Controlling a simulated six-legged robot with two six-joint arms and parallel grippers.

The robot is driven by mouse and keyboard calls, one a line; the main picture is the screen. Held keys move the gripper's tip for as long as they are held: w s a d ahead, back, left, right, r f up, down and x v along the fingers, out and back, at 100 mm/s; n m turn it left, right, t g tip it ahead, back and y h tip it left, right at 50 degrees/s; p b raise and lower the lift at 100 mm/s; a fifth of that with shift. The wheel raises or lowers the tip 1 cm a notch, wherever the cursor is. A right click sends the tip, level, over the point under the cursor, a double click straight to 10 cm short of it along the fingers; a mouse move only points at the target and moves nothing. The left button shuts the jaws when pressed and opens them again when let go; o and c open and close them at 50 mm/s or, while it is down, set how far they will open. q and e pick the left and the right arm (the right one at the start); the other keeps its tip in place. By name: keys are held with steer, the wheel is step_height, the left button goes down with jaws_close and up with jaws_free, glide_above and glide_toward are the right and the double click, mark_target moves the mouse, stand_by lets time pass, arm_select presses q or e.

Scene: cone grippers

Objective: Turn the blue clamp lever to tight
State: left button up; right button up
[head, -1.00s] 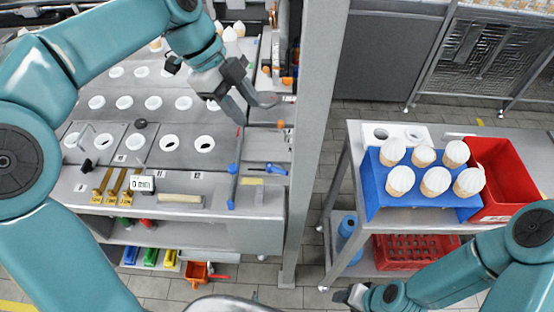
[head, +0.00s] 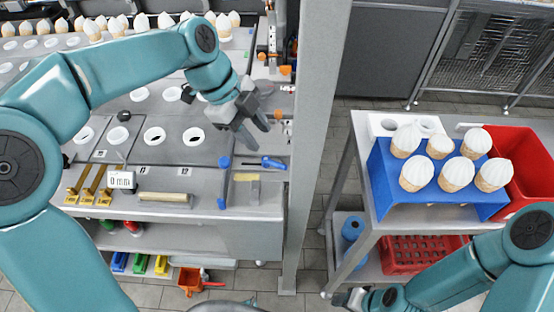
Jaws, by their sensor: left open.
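The blue clamp lever (head: 272,163) lies near the right end of the workbench, pointing roughly right. A clamp bar with blue ends (head: 225,163) stands just left of it. My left gripper (head: 258,138) is open and empty, with its fingers pointing down and right. In the picture its fingertips are just above the lever and appear apart from it; the height gap is hard to judge. My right gripper (head: 346,298) is low at the bottom, partly cut by its own arm, and its jaws are too small to read.
A grey post (head: 312,150) stands right of the lever. The bench has a plate with round holes (head: 155,134), yellow brackets (head: 90,186) and a gauge (head: 121,180). Right, a cart holds a blue rack (head: 385,190) of cones and a red bin (head: 525,165).

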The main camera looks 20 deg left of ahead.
mark_target(281, 164)
arm_select(q)
steer(key=x, duration=1.1)
steer(key=shift+w+r, duration=0.1)
jaws_close()
